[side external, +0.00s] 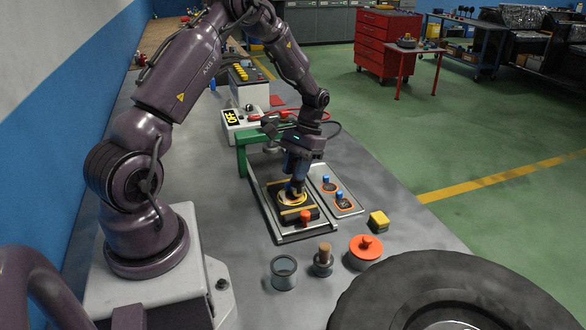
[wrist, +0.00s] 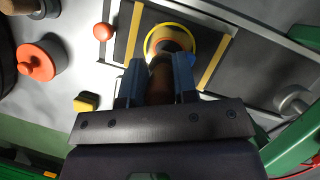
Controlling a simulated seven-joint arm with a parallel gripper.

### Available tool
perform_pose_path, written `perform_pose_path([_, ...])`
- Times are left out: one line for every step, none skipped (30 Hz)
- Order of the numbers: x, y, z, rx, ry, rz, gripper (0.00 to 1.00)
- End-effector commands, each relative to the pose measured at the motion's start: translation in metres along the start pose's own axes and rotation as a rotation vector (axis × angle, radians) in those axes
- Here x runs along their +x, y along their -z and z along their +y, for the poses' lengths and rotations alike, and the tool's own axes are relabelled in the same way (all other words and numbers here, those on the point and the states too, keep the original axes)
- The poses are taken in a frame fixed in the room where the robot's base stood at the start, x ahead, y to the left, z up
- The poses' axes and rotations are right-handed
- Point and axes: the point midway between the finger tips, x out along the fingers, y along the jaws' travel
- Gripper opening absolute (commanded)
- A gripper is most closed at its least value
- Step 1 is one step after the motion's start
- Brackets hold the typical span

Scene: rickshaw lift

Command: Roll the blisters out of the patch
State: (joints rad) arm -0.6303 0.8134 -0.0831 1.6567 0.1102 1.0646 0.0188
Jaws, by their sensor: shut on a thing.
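My gripper (wrist: 158,82) is shut on a brown, round-handled tool (wrist: 160,77), which looks like a roller. The tool stands between the two blue-grey fingers, and its lower end is over the patch (wrist: 176,37). The patch is orange-brown inside a yellow ring, on a dark rubber piece (wrist: 209,24) with yellow strips on both sides. In the side external view my gripper (side external: 296,181) is low over the same ringed patch (side external: 288,200) in a metal-framed tray (side external: 281,236). The tool's working end and any blisters are too hidden or small to tell.
A red knob (side external: 305,216) stands at the tray's near end. A yellow block (side external: 379,221), red-lidded pot (side external: 366,250), wooden-topped bottle (side external: 323,260) and open jar (side external: 284,272) stand nearby. A green frame (side external: 242,155) rises behind.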

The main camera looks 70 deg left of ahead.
Motion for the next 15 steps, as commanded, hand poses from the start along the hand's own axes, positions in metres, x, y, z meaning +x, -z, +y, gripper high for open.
perform_pose_path([0.0030,-0.0008,0.0000,0.000,-0.001,-0.006,0.03])
perform_pose_path([0.0031,-0.0008,0.0000,0.000,-0.001,-0.006,0.03])
perform_pose_path([0.0032,-0.0009,0.0000,0.000,-0.001,-0.006,0.03])
perform_pose_path([0.0034,-0.0010,-0.0001,0.000,-0.001,-0.007,0.03])
perform_pose_path([0.0035,-0.0012,-0.0001,0.000,-0.001,-0.007,0.03])
perform_pose_path([0.0036,-0.0016,-0.0003,0.000,-0.001,-0.007,0.03])
perform_pose_path([0.0038,-0.0021,-0.0006,0.000,-0.001,-0.007,0.03])
perform_pose_path([0.0039,-0.0027,-0.0009,0.000,-0.001,-0.007,0.03])
perform_pose_path([0.0041,-0.0036,-0.0014,0.000,-0.001,-0.007,0.03])
perform_pose_path([0.0042,-0.0045,-0.0019,-0.001,-0.001,-0.008,0.03])
perform_pose_path([0.0044,-0.0055,-0.0024,-0.001,-0.001,-0.008,0.03])
perform_pose_path([0.0048,-0.0071,-0.0031,0.000,-0.001,-0.008,0.03])
perform_pose_path([0.0051,-0.0082,-0.0036,0.000,-0.001,-0.009,0.03])
perform_pose_path([0.0053,-0.0092,-0.0041,0.000,-0.001,-0.009,0.03])
perform_pose_path([0.0054,-0.0103,-0.0047,0.000,-0.002,-0.008,0.03])
